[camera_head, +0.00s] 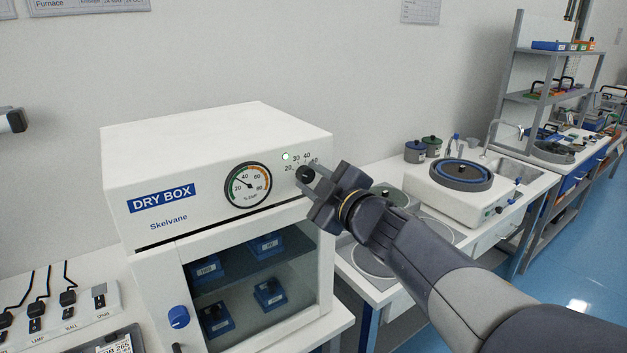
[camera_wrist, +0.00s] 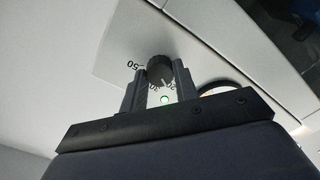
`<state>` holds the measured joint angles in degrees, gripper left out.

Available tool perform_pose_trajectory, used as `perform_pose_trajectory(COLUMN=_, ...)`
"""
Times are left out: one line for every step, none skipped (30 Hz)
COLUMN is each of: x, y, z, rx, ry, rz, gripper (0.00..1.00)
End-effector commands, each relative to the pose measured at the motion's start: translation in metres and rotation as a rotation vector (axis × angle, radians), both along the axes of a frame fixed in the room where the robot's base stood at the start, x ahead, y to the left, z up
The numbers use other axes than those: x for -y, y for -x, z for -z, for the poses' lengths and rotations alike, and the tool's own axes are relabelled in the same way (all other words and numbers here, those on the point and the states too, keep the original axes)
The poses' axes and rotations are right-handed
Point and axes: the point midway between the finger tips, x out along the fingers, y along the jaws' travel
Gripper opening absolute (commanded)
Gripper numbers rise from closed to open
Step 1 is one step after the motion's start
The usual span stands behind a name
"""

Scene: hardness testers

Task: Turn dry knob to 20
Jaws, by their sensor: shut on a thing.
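The white dry box (camera_head: 215,140) stands on a bench at the left of the head view. Its black dry knob (camera_head: 304,173) is on the upper right of the front panel, below a printed arc of numbers that starts with 20, 30, 40. My gripper (camera_head: 312,178) reaches it from the right and is shut on it. In the wrist view, the knob (camera_wrist: 160,69) sits between the two fingertips of my gripper (camera_wrist: 159,77). A pale mark shows on the knob's face near its lower edge. The fingers hide part of the scale, so the exact setting is unclear.
A round gauge (camera_head: 247,185) and a lit green lamp (camera_head: 286,156) are left of the knob. Below is the box's glass door (camera_head: 250,275) with blue cases inside and a blue door knob (camera_head: 178,317). A polishing machine (camera_head: 470,190) stands to the right.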

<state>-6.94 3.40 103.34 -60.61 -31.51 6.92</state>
Motion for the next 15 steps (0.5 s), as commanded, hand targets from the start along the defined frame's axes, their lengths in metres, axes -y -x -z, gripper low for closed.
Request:
perform_pose_trajectory(x=0.0000, y=0.0001, z=0.0007, rx=-0.001, ry=0.002, rz=0.000, gripper=0.31)
perform_pose_trajectory(x=0.0000, y=0.0001, z=0.0007, rx=-0.001, ry=0.002, rz=0.000, gripper=0.33)
perform_pose_trajectory(x=0.0000, y=0.0001, z=0.0006, rx=-0.001, ry=0.002, rz=0.000, gripper=0.37)
perform_pose_trajectory(x=0.0000, y=0.0001, z=0.0006, rx=-0.001, ry=0.002, rz=0.000, gripper=0.39)
perform_pose_trajectory(x=0.0000, y=0.0000, z=0.0005, rx=-0.001, ry=0.002, rz=0.000, gripper=0.42)
perform_pose_trajectory(x=0.0000, y=0.0000, z=0.0005, rx=-0.001, ry=0.001, rz=0.000, gripper=0.45)
perform_pose_trajectory(x=0.0000, y=0.0000, z=0.0005, rx=-0.001, ry=0.001, rz=0.000, gripper=0.47)
perform_pose_trajectory(x=0.0000, y=0.0000, z=0.0004, rx=-0.001, ry=0.000, rz=-0.001, gripper=0.50)
perform_pose_trajectory(x=0.0000, y=0.0000, z=0.0004, rx=-0.001, ry=0.000, rz=-0.001, gripper=0.50)
perform_pose_trajectory(x=0.0000, y=0.0000, z=0.0004, rx=-0.001, ry=0.000, rz=-0.001, gripper=0.50)
perform_pose_trajectory(x=0.0000, y=0.0000, z=0.0003, rx=0.000, ry=0.000, rz=0.000, gripper=0.50)
perform_pose_trajectory(x=0.0000, y=0.0000, z=0.0002, rx=0.000, ry=0.000, rz=0.000, gripper=0.50)
perform_pose_trajectory(x=0.0000, y=0.0000, z=0.0002, rx=0.000, ry=0.000, rz=0.000, gripper=0.50)
perform_pose_trajectory(x=0.0000, y=0.0000, z=0.0002, rx=0.000, ry=0.000, rz=0.000, gripper=0.50)
perform_pose_trajectory(x=0.0002, y=0.0003, z=0.0001, rx=0.000, ry=0.000, rz=0.000, gripper=0.50)
